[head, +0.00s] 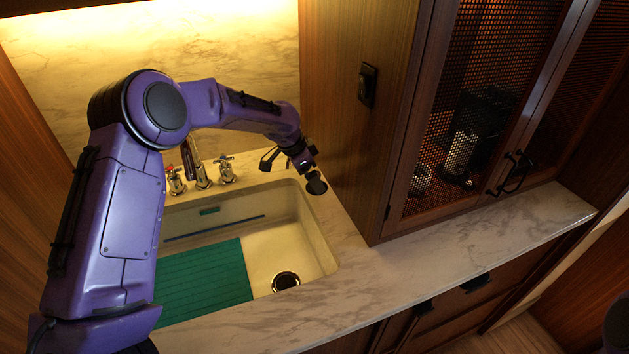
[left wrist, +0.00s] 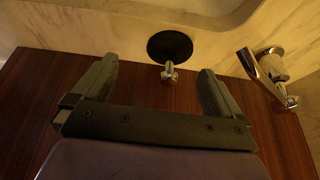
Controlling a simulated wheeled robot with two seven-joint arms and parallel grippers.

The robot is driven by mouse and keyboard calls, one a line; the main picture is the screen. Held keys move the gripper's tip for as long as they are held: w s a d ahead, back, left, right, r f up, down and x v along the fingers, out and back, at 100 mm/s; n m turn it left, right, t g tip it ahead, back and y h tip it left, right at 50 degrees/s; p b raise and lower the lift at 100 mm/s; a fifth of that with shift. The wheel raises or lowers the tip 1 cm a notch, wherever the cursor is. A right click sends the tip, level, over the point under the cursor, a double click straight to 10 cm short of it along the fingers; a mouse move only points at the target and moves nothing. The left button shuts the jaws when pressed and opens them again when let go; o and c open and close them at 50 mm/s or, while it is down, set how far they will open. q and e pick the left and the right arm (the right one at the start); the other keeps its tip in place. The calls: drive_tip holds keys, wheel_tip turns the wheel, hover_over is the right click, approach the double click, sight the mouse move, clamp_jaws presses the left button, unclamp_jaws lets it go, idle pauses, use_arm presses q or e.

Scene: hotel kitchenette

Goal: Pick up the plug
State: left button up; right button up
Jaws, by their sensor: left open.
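The plug is a black disc with a small metal knob. In the head view the plug (head: 317,185) is at the back right corner of the sink, close to the wood side panel. In the left wrist view the plug (left wrist: 170,46) lies ahead of the fingers, its knob pointing toward the gap between them. My left gripper (head: 290,158) is right beside it in the head view. In the left wrist view the left gripper (left wrist: 158,68) is open, with nothing between its pads except the knob near the fingertip line. My right gripper is not seen.
The sink (head: 315,235) holds a green ribbed board (head: 205,282) and a dark drain (head: 285,281). A chrome tap (head: 202,172) with two handles stands behind it; a chrome handle (left wrist: 268,74) is near the right finger. The cabinet (head: 400,120) borders the right; the marble counter (head: 430,262) is clear.

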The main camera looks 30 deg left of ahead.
use_arm(q)
drive_tip(key=w+f, duration=0.3)
drive_tip(key=shift+d+f, duration=0.3)
drive_tip(key=shift+f, duration=0.1)
drive_tip(key=shift+w+f, duration=0.15)
drive_tip(key=shift+f, duration=0.1)
drive_tip(key=shift+r, duration=0.1)
drive_tip(key=shift+s+r, duration=0.15)
drive_tip(key=shift+s, duration=0.25)
drive_tip(key=shift+c, duration=0.9)
drive_tip(key=c, duration=0.6)
drive_tip(key=shift+w, duration=0.1)
drive_tip(key=c, duration=0.4)
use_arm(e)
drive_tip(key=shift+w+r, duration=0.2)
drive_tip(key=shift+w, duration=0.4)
use_arm(q)
drive_tip(key=shift+o, duration=0.2)
